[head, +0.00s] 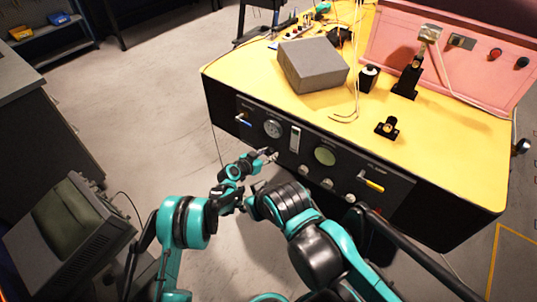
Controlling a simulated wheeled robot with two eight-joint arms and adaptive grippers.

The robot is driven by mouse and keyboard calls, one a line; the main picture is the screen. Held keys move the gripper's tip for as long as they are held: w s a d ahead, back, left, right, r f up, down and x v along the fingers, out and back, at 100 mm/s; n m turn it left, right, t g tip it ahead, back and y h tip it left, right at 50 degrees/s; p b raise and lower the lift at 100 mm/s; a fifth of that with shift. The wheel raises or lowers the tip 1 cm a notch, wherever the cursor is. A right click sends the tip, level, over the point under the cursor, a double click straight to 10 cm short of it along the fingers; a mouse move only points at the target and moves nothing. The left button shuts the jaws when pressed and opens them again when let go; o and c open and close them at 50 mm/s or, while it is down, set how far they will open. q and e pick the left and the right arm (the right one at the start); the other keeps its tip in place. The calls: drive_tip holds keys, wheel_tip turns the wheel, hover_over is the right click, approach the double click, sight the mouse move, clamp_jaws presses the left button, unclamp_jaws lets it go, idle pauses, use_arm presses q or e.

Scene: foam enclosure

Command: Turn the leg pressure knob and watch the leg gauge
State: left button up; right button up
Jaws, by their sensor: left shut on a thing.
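The front panel (310,145) of the yellow-topped bench carries a small white-faced dial gauge (272,128); its label and needle reading are too small to tell. My left gripper (266,154) is at the panel just below this gauge, shut on a small knob, which the fingers mostly cover. More pale knobs (303,170) sit in a row to the right along the panel's lower edge. My right arm comes in from the lower right, and its fingers cannot be made out among the dark links near my left wrist.
A grey block (313,64) and black fixtures (408,77) stand on the bench top (440,130). A monitor (66,225) is at lower left. The floor left of the bench is clear.

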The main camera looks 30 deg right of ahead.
use_arm(q)
drive_tip(key=shift+s+m+t+y, duration=0.1)
drive_tip(key=shift+m+t+y, duration=0.3)
drive_tip(key=shift+m+t, duration=1.45)
drive_tip(key=shift+m+g, duration=0.25)
drive_tip(key=shift+m, duration=0.1)
drive_tip(key=o, duration=1.2)
drive_tip(key=shift+c, duration=0.2)
drive_tip(key=v, duration=1.2)
